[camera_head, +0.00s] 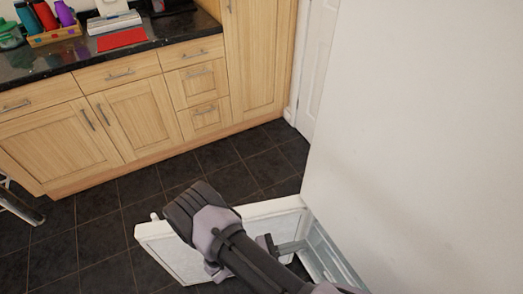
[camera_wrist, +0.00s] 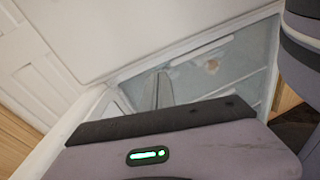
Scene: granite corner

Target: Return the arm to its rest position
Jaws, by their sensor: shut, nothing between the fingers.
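My gripper (camera_head: 183,212) shows in the head view at lower centre, above a swung-open white door. It is shut with nothing held. My dark arm runs from it down to the bottom edge and hides part of the door. In the wrist view my gripper's grey body (camera_wrist: 180,150), with a dark front edge and a small green light, fills the lower part; its fingertips are not clear there.
The open white door (camera_head: 160,236) stands out from a tall white appliance (camera_head: 430,130), close around my arm. Its pale interior (camera_wrist: 215,75) shows in the wrist view. Wooden cabinets (camera_head: 140,118) with a dark counter stand behind. Dark tiled floor (camera_head: 95,240) is free at left.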

